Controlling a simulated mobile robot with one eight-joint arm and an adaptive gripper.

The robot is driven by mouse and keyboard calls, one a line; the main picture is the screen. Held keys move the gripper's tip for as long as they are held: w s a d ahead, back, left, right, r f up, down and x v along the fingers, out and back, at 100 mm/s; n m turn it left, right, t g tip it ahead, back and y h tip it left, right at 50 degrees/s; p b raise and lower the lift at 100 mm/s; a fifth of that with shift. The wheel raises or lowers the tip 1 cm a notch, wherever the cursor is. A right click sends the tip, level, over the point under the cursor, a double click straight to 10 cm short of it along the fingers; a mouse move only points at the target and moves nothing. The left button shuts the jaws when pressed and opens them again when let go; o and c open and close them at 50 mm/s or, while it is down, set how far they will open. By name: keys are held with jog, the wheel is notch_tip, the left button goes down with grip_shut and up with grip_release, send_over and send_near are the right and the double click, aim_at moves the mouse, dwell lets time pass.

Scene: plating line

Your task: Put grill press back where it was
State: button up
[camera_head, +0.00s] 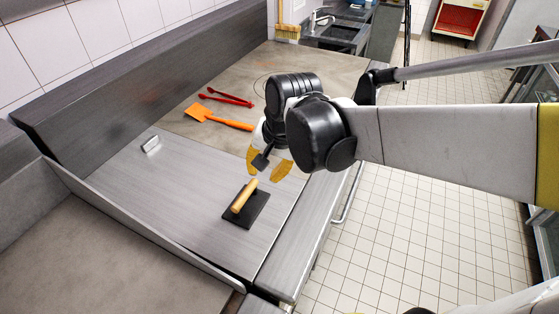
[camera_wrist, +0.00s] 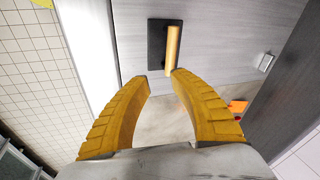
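The grill press, a flat black plate (camera_head: 254,213) with a pale wooden handle (camera_head: 244,195), lies on the grey metal counter in the head view. In the wrist view its black plate (camera_wrist: 156,46) and wooden handle (camera_wrist: 172,46) show beyond the fingertips. My gripper (camera_head: 270,168) has two yellow fingers and hangs above the counter, behind the press in the head view. In the wrist view my gripper (camera_wrist: 160,82) is open, with an empty gap between its fingers. It is apart from the press.
An orange spatula (camera_head: 218,119) and red tongs (camera_head: 226,97) lie on the brownish worktop farther back. A small metal handle (camera_head: 151,144) stands on the counter at left. A low metal edge (camera_head: 130,215) bounds the counter's left side. The counter left of the press is clear.

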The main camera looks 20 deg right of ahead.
jog(key=s+d+r+n+t, duration=0.1)
jog(key=s+d+n+t, duration=0.1)
jog(key=s, duration=0.3)
jog(key=s+d+r+n+t+h, duration=0.1)
jog(key=s+d+r+n, duration=0.1)
jog(key=s+d+n, duration=0.1)
jog(key=shift+s+d+r+n+t, duration=0.35)
jog(key=shift+s+n, duration=0.35)
jog(key=shift+s, duration=0.55)
jog(key=shift+f, duration=0.1)
